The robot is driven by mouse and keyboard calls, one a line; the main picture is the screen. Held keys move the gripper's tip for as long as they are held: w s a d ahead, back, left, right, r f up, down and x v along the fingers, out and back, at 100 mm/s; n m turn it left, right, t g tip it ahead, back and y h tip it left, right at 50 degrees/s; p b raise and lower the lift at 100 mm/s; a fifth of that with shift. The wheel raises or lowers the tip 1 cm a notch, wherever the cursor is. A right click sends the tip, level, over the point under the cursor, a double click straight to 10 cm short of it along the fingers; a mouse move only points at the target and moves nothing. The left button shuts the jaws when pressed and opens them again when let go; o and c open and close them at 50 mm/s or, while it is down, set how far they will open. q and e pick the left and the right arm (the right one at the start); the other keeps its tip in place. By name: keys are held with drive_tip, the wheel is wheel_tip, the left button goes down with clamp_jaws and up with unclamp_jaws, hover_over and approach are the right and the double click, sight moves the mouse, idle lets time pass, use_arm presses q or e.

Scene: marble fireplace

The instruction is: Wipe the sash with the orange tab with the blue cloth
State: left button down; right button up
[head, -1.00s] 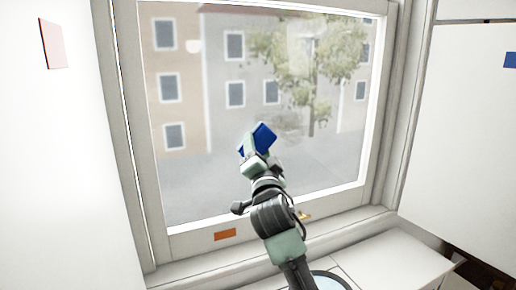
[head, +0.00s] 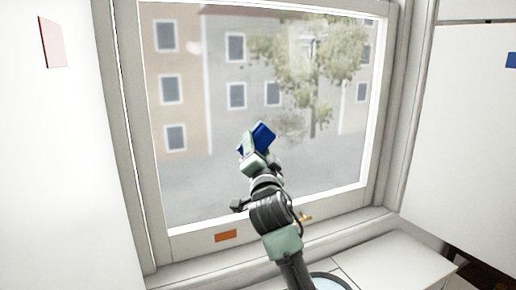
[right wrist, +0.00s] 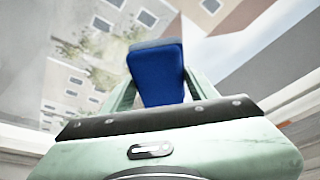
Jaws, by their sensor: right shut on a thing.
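The sash is a pale framed window pane (head: 215,185) with an orange tab (head: 226,236) on its bottom rail. The pane looks hazy, with buildings and a tree behind it. My right gripper (head: 255,144) is in front of the lower middle of the pane, shut on the blue cloth (head: 264,134). The cloth, a folded blue pad, also shows between the fingers in the right wrist view (right wrist: 157,72). I cannot tell whether the cloth touches the glass. My left gripper is not in view.
A brass handle (head: 303,217) sits on the bottom rail, right of my arm. A white sill or counter (head: 390,262) runs below the window, with a round blue-rimmed thing (head: 330,282) at the bottom edge. White walls stand on both sides; a pink panel (head: 53,43) hangs left.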

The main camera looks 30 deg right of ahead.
drive_tip(key=shift+w+d+f, duration=0.15)
drive_tip(key=shift+w+f, duration=0.05)
drive_tip(key=shift+w, duration=0.15)
